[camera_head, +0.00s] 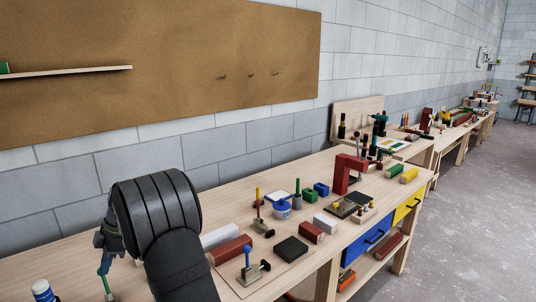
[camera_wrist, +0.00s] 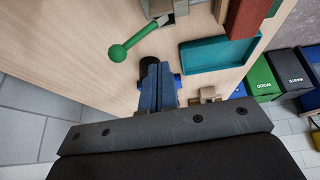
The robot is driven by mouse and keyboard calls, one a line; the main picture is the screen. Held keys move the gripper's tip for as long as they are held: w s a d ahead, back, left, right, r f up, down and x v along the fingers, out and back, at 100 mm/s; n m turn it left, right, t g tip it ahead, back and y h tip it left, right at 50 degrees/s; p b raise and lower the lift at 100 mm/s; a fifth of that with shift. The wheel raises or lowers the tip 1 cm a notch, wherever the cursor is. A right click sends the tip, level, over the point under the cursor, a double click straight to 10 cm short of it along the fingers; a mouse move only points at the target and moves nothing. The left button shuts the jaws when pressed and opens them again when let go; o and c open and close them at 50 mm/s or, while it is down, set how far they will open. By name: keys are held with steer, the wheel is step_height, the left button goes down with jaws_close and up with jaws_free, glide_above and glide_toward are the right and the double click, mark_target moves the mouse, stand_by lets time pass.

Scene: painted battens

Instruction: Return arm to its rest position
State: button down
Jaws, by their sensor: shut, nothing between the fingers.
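My gripper (camera_wrist: 158,84) shows in the wrist view with its two fingers together and nothing between them. It points at the wooden bench top (camera_wrist: 95,50), and I cannot tell its height above it. A dark round thing and a blue part show partly behind the fingers. In the head view my black arm (camera_head: 158,207) is over the near left of the bench (camera_head: 75,258) and hides part of it. Painted battens lie further right: a white one (camera_head: 220,236) and a red one (camera_head: 231,250).
In the wrist view a green-knobbed lever (camera_wrist: 128,40) and a teal tray (camera_wrist: 215,53) are close to the fingers. Bins (camera_wrist: 290,72) stand beyond the bench edge. In the head view a red clamp-shaped block (camera_head: 347,172) stands among several small items; the wall is behind.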

steer(key=s+d+n+t+y, duration=0.1)
steer(key=s+d+t+y, duration=0.1)
steer(key=s+d, duration=0.2)
steer(key=shift+d+t+y, duration=0.35)
steer(key=shift+t+y, duration=0.05)
stand_by(0.4)
stand_by(1.4)
